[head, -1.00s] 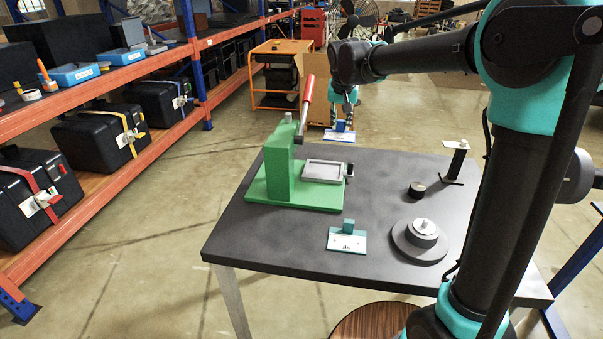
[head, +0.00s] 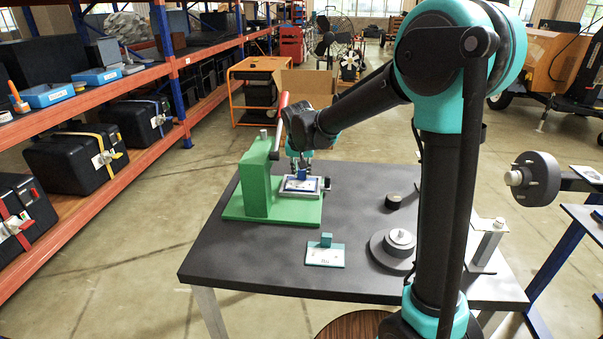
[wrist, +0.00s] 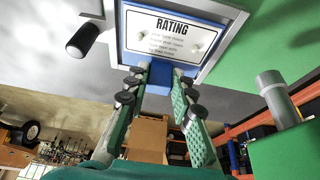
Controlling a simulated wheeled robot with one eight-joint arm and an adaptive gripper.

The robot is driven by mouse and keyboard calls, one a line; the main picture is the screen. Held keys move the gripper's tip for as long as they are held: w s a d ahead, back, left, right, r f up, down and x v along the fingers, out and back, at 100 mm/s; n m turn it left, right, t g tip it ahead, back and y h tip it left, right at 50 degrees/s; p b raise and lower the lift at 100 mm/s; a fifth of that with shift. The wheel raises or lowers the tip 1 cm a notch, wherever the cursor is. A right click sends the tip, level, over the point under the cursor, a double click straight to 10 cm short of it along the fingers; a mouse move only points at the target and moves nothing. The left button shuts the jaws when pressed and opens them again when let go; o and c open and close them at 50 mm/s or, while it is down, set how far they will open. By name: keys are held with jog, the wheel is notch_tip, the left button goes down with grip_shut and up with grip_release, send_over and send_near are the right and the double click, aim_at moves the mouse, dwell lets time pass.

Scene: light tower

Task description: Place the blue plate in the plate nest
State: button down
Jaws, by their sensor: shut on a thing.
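The blue plate (head: 300,185), with a white label and a blue block on top, is at the plate nest (head: 320,190), a grey-rimmed tray on the green press (head: 257,175). My gripper (head: 300,166) points down over it and is shut on the plate's block. In the wrist view, the fingers (wrist: 160,82) grip the blue plate (wrist: 175,15), whose label reads RATING. The nest's grey rim (wrist: 232,40) shows around the plate there. The plate looks roughly lined up with the nest; I cannot tell whether it is fully seated.
The press has a red lever (head: 281,116) close to my arm and a green post beside the nest. A teal plate (head: 325,252), a round grey stepped base (head: 398,246) and a small black cylinder (head: 393,201) stand on the dark table (head: 230,250). Shelving runs along the left.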

aim_at(300, 188)
jog(key=shift+f, duration=0.25)
jog(key=shift+f, duration=0.1)
jog(key=c, duration=1.3)
grip_release()
jog(key=v, duration=1.2)
